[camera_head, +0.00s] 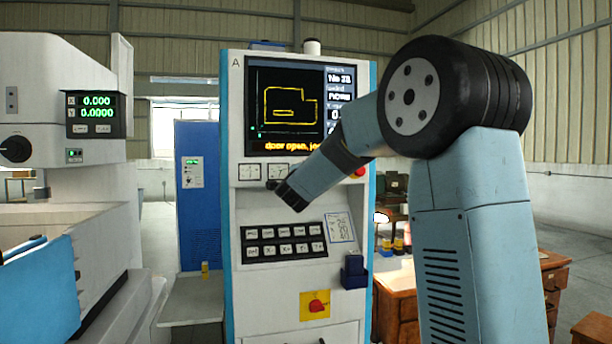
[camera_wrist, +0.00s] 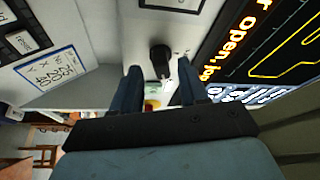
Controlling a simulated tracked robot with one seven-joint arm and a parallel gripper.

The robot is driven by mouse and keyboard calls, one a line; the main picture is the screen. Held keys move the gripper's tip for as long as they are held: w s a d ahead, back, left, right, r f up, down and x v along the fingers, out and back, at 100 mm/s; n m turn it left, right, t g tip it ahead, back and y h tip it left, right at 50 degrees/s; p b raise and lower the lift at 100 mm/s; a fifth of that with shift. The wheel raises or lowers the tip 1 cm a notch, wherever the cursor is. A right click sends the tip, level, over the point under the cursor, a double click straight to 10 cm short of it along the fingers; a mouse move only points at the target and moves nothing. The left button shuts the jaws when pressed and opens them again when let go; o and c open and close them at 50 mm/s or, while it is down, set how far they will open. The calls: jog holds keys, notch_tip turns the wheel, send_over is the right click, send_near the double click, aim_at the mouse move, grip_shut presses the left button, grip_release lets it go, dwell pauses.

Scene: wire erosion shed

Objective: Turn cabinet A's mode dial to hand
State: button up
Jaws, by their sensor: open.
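Cabinet A (camera_head: 231,200) is the tall white cabinet with blue edges, marked with an A, in the middle of the head view. My gripper (camera_head: 282,191) is at its front panel, just below the two small gauges. In the wrist view a black mode dial (camera_wrist: 160,60) stands on the white panel, with small marks beside it. My gripper (camera_wrist: 159,72) is open there, one finger on each side of the dial. I cannot tell whether either finger touches it. The dial's marks are too small to read.
The screen (camera_head: 285,105) is above my gripper, with a red button (camera_head: 359,172) to the right. A key panel (camera_head: 284,241) is below, then a red switch on a yellow plate (camera_head: 315,305). Another white machine (camera_head: 60,180) stands on the left, and a wooden desk (camera_head: 398,300) on the right.

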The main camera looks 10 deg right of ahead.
jog(key=v, duration=1.2)
jog(key=shift+s, duration=0.15)
jog(key=shift+a, duration=0.1)
